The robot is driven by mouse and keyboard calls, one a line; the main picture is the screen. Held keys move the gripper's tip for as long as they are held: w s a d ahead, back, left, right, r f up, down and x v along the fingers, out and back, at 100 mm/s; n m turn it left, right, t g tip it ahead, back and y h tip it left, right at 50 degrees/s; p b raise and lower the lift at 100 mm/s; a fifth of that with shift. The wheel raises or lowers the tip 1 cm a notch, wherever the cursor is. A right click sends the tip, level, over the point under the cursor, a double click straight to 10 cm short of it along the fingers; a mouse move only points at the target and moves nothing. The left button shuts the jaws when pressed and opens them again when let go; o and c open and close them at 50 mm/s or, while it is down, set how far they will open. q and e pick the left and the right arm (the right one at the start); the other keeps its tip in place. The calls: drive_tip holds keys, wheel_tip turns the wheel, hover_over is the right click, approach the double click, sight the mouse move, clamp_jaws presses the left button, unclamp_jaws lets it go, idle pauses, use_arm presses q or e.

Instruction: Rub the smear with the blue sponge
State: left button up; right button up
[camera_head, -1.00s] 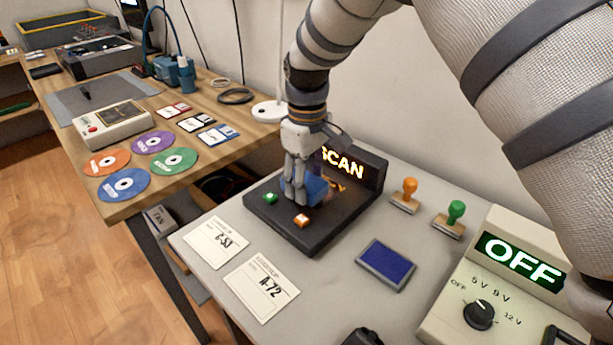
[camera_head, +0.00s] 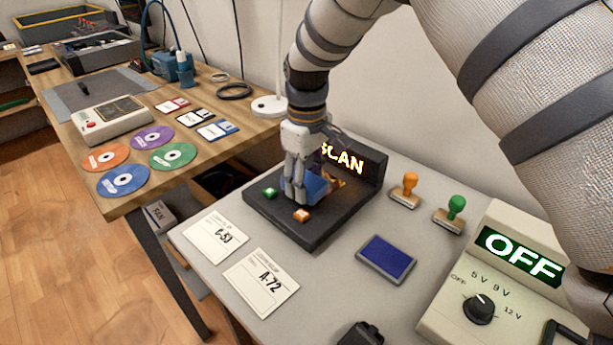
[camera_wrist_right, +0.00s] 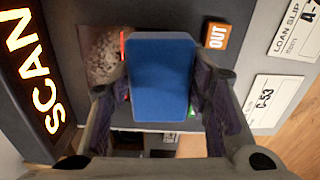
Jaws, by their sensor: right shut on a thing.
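My right gripper (camera_head: 298,190) is shut on the blue sponge (camera_head: 317,187) and holds it low over the dark scanner pad (camera_head: 316,235). In the right wrist view the sponge (camera_wrist_right: 160,75) is a blue block between the two fingers. A brownish, grainy smear (camera_wrist_right: 102,52) shows on the dark pad just left of the sponge there. Part of it may be hidden under the sponge. I cannot tell whether the sponge touches the pad. My left gripper is not in view.
The lit SCAN panel (camera_head: 350,168) stands behind the pad. A green button (camera_head: 270,192) and an orange OUT button (camera_head: 302,215) sit near the gripper. Loan slips (camera_head: 262,281), a blue ink pad (camera_head: 387,258) and two stamps (camera_head: 407,190) lie around the scanner.

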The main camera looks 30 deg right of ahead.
drive_tip(key=shift+f, duration=0.45)
